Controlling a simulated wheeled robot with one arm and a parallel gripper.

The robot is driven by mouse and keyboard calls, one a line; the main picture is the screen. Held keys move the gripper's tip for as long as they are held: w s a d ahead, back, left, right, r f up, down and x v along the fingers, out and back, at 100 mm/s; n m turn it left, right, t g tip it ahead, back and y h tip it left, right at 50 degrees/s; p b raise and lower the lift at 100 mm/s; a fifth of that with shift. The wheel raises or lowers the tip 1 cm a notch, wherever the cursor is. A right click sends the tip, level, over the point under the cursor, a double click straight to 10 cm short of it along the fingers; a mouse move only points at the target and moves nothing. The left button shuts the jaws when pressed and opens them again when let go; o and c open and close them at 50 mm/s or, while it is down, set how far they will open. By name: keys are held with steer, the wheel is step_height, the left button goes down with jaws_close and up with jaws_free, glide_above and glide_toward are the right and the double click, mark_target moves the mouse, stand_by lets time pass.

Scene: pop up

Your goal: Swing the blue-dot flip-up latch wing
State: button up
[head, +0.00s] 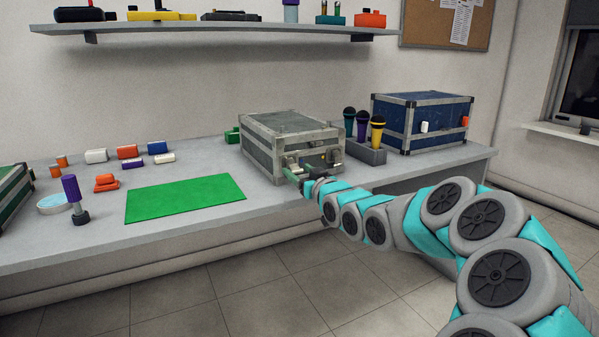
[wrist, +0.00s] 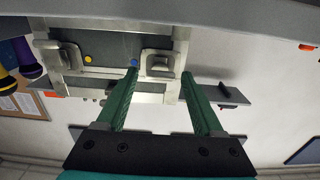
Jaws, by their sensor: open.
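A grey case (head: 290,122) with metal edges stands on the bench. In the wrist view its front face fills the upper left, with a blue dot (wrist: 134,62) beside one metal latch (wrist: 158,63) and a yellow dot (wrist: 87,60) beside another latch (wrist: 65,56). My gripper (wrist: 160,74) is open, its two green fingers pointing at the case. The blue-dot latch appears between the fingertips; I cannot tell whether they touch it. In the head view my gripper (head: 291,174) is at the case's front, partly hiding the latches.
A blue case (head: 422,122) and a holder (head: 368,153) with several microphones stand to the right. A green mat (head: 185,198) and small coloured blocks lie to the left. A shelf (head: 215,30) hangs above the bench. The bench's front edge runs below my arm.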

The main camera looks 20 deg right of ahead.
jaws_close()
steer(key=shift+a+r+g+p, duration=0.15)
steer(key=shift+r+g+p, duration=0.4)
steer(key=shift+p, duration=0.65)
steer(key=shift+r+g+p, duration=0.4)
steer(key=shift+g+p, duration=0.2)
steer(key=shift+g, duration=0.45)
steer(key=shift+w+g, duration=0.1)
steer(key=shift+g, duration=0.3)
steer(key=shift+f, duration=0.1)
jaws_free()
